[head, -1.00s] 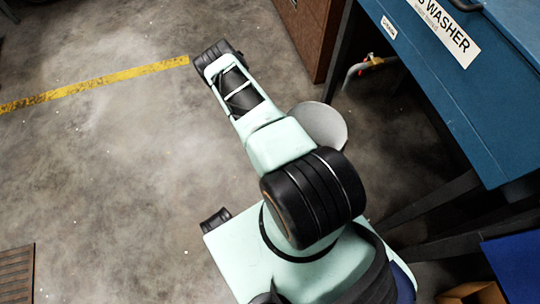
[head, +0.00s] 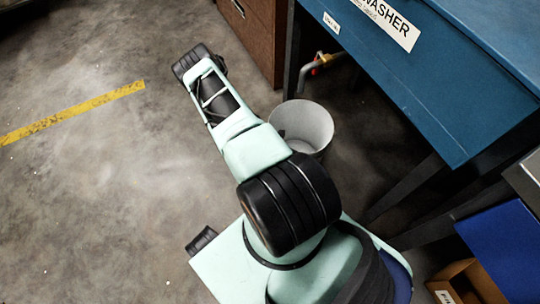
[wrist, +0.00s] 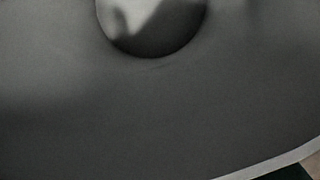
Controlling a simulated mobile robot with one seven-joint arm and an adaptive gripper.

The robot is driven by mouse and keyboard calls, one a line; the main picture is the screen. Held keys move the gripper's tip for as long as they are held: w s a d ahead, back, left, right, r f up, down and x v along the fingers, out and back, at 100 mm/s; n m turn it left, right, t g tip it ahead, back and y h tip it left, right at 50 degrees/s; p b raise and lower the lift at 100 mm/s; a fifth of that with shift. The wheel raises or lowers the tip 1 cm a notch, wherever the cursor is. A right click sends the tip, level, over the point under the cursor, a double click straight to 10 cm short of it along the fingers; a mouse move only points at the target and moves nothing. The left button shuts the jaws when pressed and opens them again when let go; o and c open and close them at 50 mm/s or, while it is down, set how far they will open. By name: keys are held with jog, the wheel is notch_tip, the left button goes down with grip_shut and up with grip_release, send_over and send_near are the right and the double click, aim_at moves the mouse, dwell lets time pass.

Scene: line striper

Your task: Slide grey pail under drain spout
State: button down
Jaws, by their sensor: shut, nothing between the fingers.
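The grey pail (head: 318,128) stands upright on the floor in the head view, just right of my arm. My arm covers part of its left side. The drain spout (head: 306,76) is a bent grey pipe with a red and yellow valve, under the blue washer. The pail is on the near side of the spout, with bare floor showing between them. The wrist view seems to look down into the pail (wrist: 150,110), with its round bottom at the top and its pale rim at lower right. My gripper shows in neither view.
The blue parts washer (head: 440,80) stands on dark legs at right. A brown cabinet (head: 255,40) is beyond the arm. A cardboard box (head: 466,284) and a blue panel (head: 510,245) are at lower right. The floor on the left, with a yellow line (head: 75,112), is clear.

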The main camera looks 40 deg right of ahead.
jog(key=w+a+r+p, duration=0.1)
jog(key=a+r+p, duration=0.2)
jog(key=a+r, duration=0.3)
notch_tip(320, 180, up, 4)
jog(key=shift+w+f, duration=0.15)
jog(key=shift+w, duration=0.15)
jog(key=shift+a, duration=0.1)
